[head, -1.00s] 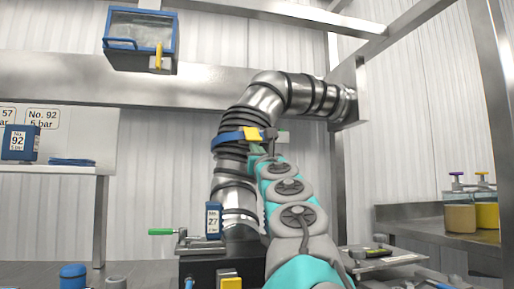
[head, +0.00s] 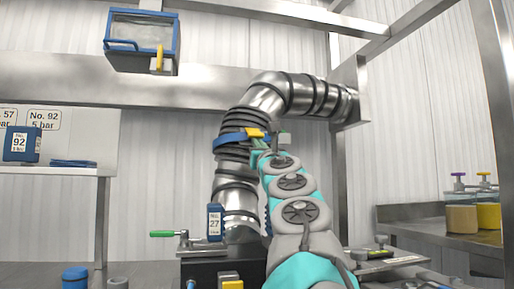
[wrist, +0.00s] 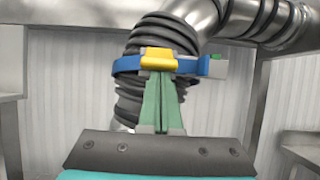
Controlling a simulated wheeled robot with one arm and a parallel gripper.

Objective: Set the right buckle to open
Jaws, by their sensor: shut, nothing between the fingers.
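A blue strap (head: 229,138) wraps the black ribbed sleeve of the metal pipe. It also shows in the wrist view (wrist: 126,65). A yellow buckle part (head: 255,132) sits on the strap; in the wrist view the yellow part (wrist: 158,57) lies in the middle. A grey block with a green top (wrist: 216,66) is at the strap's right end. My gripper (wrist: 160,80) is shut and empty, its green fingers pointing at the yellow part from just below. The fingertips overlap the yellow part's lower edge in the picture; contact cannot be told.
The bent metal pipe (head: 299,95) rises behind my arm. A blue-framed box (head: 140,35) hangs at upper left. A green-handled valve (head: 163,233) and a blue tag marked 27 (head: 215,223) are near the pipe's foot. Yellow containers (head: 487,216) stand on the right counter.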

